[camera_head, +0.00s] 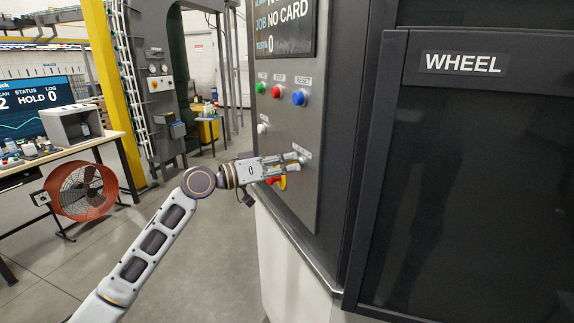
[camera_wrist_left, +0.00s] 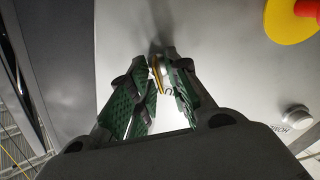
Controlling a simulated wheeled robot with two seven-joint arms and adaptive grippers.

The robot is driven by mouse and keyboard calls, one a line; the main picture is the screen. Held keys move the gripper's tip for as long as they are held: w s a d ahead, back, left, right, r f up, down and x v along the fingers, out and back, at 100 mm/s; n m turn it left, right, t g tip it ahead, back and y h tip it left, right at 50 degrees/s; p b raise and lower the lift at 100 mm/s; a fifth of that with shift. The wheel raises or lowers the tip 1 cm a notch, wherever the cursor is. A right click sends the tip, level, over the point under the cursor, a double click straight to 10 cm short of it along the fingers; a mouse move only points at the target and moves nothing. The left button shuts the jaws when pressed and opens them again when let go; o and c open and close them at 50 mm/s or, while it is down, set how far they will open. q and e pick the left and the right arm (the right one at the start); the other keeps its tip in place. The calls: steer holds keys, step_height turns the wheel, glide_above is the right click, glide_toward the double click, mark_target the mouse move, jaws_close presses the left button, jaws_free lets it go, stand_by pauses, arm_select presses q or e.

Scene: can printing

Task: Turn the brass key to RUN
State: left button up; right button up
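The brass key (camera_wrist_left: 157,77) shows in the left wrist view as a small yellow edge by a round silver lock on the grey panel. My left gripper (camera_wrist_left: 160,70) has its green-padded fingers on both sides of the key, and they appear closed on it, with little gap at the tips. In the head view my left gripper (camera_head: 297,162) reaches the lower part of the control panel (camera_head: 289,122), and its fingers hide the key. The key's exact angle and its position marks cannot be read. My right gripper is in neither view.
A red emergency stop on a yellow disc (camera_head: 282,182) sits just below my left gripper; its yellow disc shows in the wrist view (camera_wrist_left: 290,28). Green (camera_head: 260,87), red (camera_head: 275,91) and blue (camera_head: 298,97) buttons are above. The dark WHEEL door (camera_head: 465,180) stands at right.

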arm_select(q)
steer(key=v, duration=1.2)
stand_by(0.6)
